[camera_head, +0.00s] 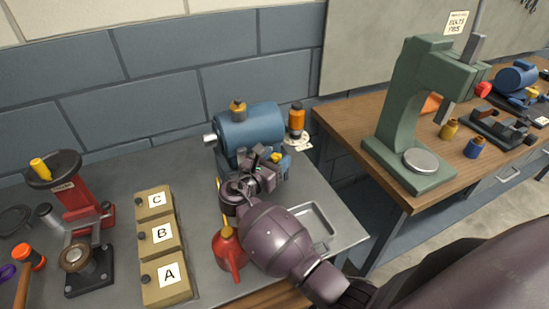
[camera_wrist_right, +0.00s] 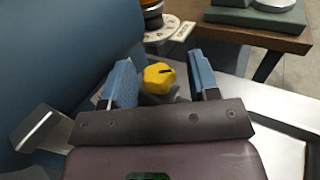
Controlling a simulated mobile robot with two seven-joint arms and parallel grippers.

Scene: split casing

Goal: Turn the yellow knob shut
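The yellow knob (camera_wrist_right: 159,77) has a black mark on its face and shows between my right fingers in the wrist view. In the head view a small part of it (camera_head: 276,157) shows beside the gripper, low on the blue casing (camera_head: 252,128). My right gripper (camera_wrist_right: 163,82) is open, with one blue-padded finger on each side of the knob in the picture. The knob appears closer to the left finger; I cannot tell whether it touches. In the head view the right gripper (camera_head: 267,168) hides the casing's lower front. My left gripper is not in view.
An orange-topped part (camera_head: 297,119) with a pale marked plate stands right of the casing. A red oil can (camera_head: 229,252) and a metal tray (camera_head: 318,224) are close to my right arm. Boxes A (camera_head: 168,274), B and C stand left. A green press (camera_head: 413,115) stands on the wooden bench.

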